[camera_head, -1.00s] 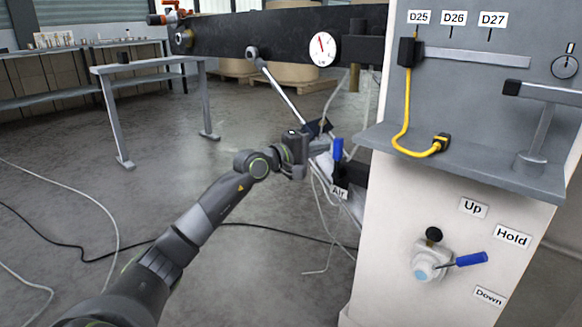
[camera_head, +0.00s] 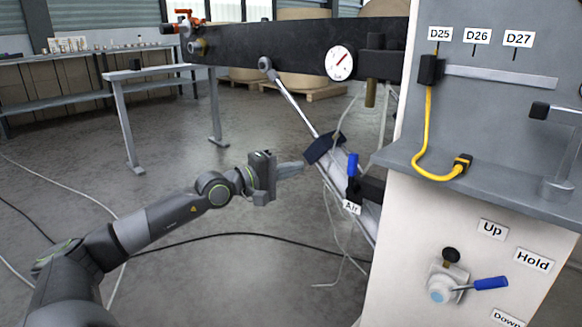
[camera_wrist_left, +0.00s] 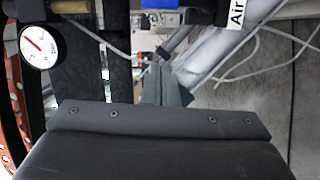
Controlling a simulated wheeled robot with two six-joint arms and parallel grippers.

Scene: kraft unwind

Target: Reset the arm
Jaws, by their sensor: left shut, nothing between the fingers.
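My left gripper (camera_head: 296,167) points right towards the machine, apart from the air valve. Its fingers are shut with nothing between them. They also show in the left wrist view (camera_wrist_left: 165,84), past the dark wrist housing. The air valve's blue handle (camera_head: 352,165) stands upright above the "Air" label (camera_head: 352,207); the label is at the top of the left wrist view (camera_wrist_left: 236,14). A dark pad (camera_head: 323,148) on the slanted rod lies just beyond the fingertips. My right gripper is not in view.
A pressure gauge (camera_head: 340,63) sits on the black beam (camera_head: 270,42). The grey console (camera_head: 490,80) has a yellow cable (camera_head: 428,130) and a blue-handled lever (camera_head: 490,283) beside Up, Hold and Down labels. Hoses hang near the valve. Floor to the left is open.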

